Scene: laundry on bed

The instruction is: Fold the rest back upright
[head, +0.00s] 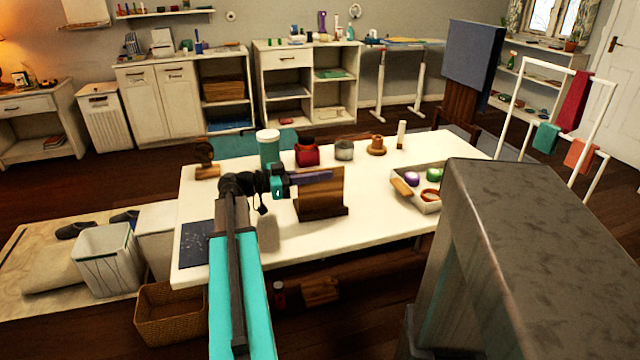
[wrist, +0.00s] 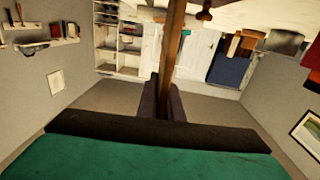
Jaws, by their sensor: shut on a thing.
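The wooden rest (head: 322,194) stands on the white table in the head view. Its brown panel looks close to upright above a darker base strip; its exact tilt is hard to judge. My gripper (head: 328,175) reaches in from the left at the panel's upper part. In the wrist view, my gripper (wrist: 164,82) has its two dark fingers on either side of the panel (wrist: 174,45), which shows edge-on as a narrow brown strip. The gripper is shut on the panel. The fingertips' contact is partly hidden in the head view.
The white table (head: 235,248) also bears a teal jar (head: 269,150), a red jar (head: 307,154), a grey tin (head: 344,150) and a wooden piece (head: 376,146) behind the rest. A tray (head: 430,206) of small items is at right. A dark mat (head: 197,244) lies at front left.

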